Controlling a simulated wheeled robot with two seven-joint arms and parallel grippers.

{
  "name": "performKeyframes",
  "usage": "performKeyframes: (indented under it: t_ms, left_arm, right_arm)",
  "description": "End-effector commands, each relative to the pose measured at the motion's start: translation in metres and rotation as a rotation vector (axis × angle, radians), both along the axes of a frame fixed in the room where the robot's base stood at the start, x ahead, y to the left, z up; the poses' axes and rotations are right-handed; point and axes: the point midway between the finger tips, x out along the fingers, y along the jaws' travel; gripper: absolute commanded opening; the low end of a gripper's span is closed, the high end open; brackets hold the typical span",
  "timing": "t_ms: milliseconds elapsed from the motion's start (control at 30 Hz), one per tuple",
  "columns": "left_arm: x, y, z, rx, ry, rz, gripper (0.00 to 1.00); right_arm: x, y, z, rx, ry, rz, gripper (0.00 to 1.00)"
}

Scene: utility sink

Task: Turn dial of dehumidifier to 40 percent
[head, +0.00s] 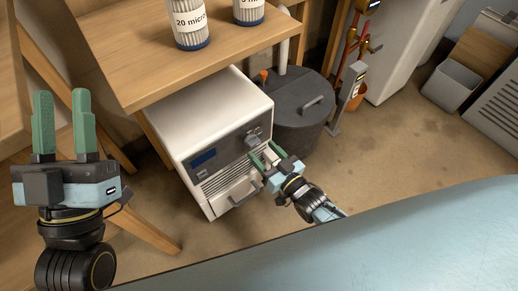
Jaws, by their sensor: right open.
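The white dehumidifier (205,120) stands on the floor under the wooden shelf, with a small dark display and a vented front. Its dial (252,138) is a grey knob at the upper right of the front panel. My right gripper (264,151) has green fingers and is open, with its fingertips close to the dial and the front panel. I cannot tell whether they touch it. My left gripper (63,115) is open and empty, raised at the left, away from the dehumidifier. The dial's markings are too small to read.
A wooden shelf (150,60) above the dehumidifier holds filter cartridges (188,22). A dark round lidded tank (302,108) stands close on the right. Red piping (352,72) and a grey bin (452,80) are further right. The floor at right is mostly clear.

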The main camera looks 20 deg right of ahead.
Motion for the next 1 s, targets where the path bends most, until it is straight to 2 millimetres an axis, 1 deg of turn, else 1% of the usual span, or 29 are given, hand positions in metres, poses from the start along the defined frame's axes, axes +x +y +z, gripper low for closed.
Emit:
performKeyframes:
  t_ms: [33, 100, 233, 400, 600, 633, 900, 967, 1000]
  left_arm:
    - [-0.002, 0.001, -0.001, -0.010, -0.033, 0.000, 0.36]
    - [-0.006, 0.002, 0.002, -0.022, -0.075, 0.000, 0.36]
    - [-0.011, 0.003, 0.006, -0.038, -0.128, 0.001, 0.36]
    - [-0.014, 0.004, 0.008, -0.047, -0.155, 0.001, 0.36]
    - [-0.014, 0.004, 0.009, -0.047, -0.156, 0.001, 0.36]
    - [-0.014, 0.004, 0.009, -0.047, -0.156, 0.001, 0.36]
    - [-0.014, 0.004, 0.008, -0.046, -0.154, 0.001, 0.36]
    - [-0.014, 0.004, 0.008, -0.046, -0.154, 0.001, 0.36]
    - [-0.014, 0.004, 0.008, -0.045, -0.154, 0.002, 0.36]
  right_arm:
    - [0.008, 0.003, -0.002, 0.001, -0.002, 0.001, 0.59]
    - [0.015, 0.005, -0.002, 0.000, 0.000, 0.000, 0.59]
    - [0.024, 0.008, -0.001, 0.000, 0.000, 0.000, 0.59]
    - [0.028, 0.010, 0.000, 0.000, 0.001, 0.000, 0.59]
    - [0.028, 0.010, 0.000, 0.000, 0.001, 0.000, 0.59]
    - [0.028, 0.010, 0.000, 0.000, 0.001, 0.000, 0.58]
    - [0.028, 0.010, 0.000, 0.000, 0.001, 0.000, 0.23]
    - [0.028, 0.010, 0.000, 0.000, 0.001, 0.000, 0.15]
    - [0.028, 0.010, 0.000, 0.000, 0.001, 0.000, 0.15]
